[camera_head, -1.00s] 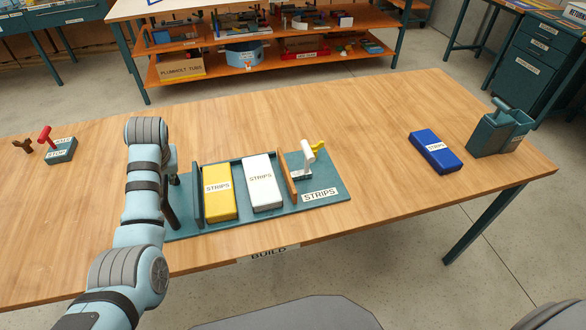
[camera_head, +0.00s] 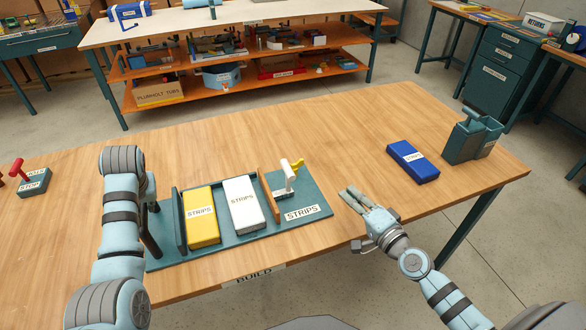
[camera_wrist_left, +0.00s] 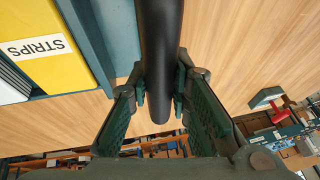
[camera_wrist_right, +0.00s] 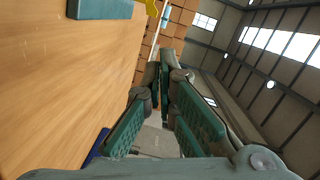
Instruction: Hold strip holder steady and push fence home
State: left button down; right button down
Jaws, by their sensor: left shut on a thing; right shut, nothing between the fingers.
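The teal strip holder (camera_head: 316,209) lies on the table with a yellow strips box (camera_head: 202,220) and a white strips box (camera_head: 243,206) standing in it. The wooden fence (camera_head: 268,198) stands just right of the white box, with a narrow gap visible between them. A white lever with a yellow part (camera_head: 290,175) is right of the fence. My left gripper (camera_wrist_left: 160,88) is shut on a black handle (camera_wrist_left: 160,50) at the holder's left end; my arm mostly hides this in the head view. My right gripper (camera_head: 350,197) is shut and empty, right of the holder, apart from it.
A blue box (camera_head: 413,161) and a teal bin (camera_head: 472,140) stand at the table's right end. A stop button box with a red lever (camera_head: 33,182) is at the far left. Table between holder and blue box is clear except for my right gripper.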

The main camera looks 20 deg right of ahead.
pick_arm(q)
jog(key=shift+w, duration=0.1)
pick_arm(e)
jog(key=w+a+r+y, duration=0.1)
jog(key=w+a+y, duration=0.1)
jog(key=w+a, duration=0.5)
jog(key=r+x, duration=0.1)
jog(key=x, duration=0.3)
jog(key=shift+w, duration=0.35)
pick_arm(q)
jog(key=shift+d, duration=0.2)
pick_arm(e)
jog(key=a, duration=0.8)
jog(key=shift+a, duration=0.3)
